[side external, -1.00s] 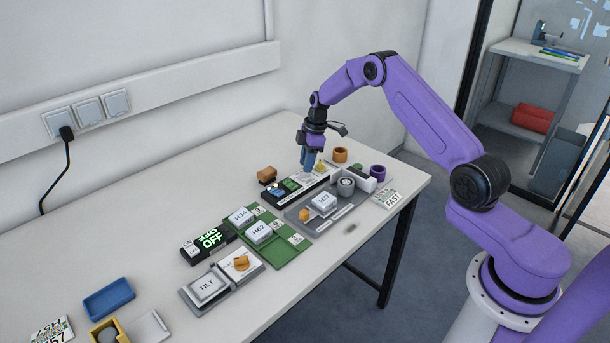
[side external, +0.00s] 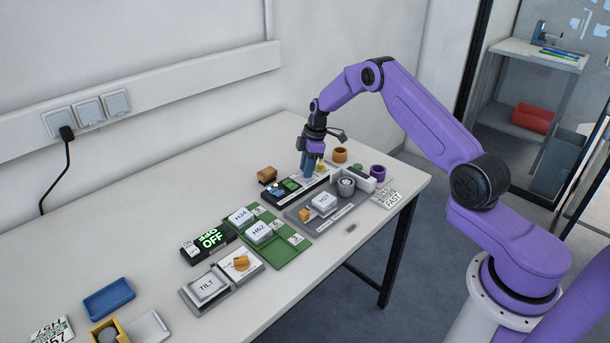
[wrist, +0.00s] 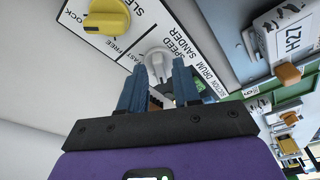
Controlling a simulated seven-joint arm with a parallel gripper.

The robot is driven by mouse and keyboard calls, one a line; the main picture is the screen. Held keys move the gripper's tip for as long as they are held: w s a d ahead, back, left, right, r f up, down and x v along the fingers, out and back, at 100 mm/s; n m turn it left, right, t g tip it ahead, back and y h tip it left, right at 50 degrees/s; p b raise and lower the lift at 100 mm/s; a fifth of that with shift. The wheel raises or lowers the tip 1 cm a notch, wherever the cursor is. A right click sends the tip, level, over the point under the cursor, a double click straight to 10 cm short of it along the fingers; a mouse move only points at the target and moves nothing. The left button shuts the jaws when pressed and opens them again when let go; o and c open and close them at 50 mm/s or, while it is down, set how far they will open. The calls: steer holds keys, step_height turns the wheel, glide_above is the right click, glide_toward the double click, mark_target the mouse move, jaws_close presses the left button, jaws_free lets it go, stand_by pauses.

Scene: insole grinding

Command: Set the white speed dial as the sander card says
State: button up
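The white speed dial (wrist: 157,60) sits on a white panel beside the printed words SPEED and SANDER in the wrist view, with FAST legible close by. My gripper (wrist: 158,72) has its two blue fingers apart, one on each side of the dial. I cannot tell whether they touch it. In the side view my gripper (side external: 308,176) points down over the panel, and its fingers hide the dial. A card (side external: 388,198) that reads FAST lies at the table's right end.
A yellow knob (wrist: 106,14) is on the same panel. A grey fixture (side external: 325,222) with an H27 block stands in front. The table's back left is clear.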

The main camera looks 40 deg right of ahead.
steer(key=shift+f, duration=0.35)
steer(key=shift+r, duration=0.1)
stand_by(0.3)
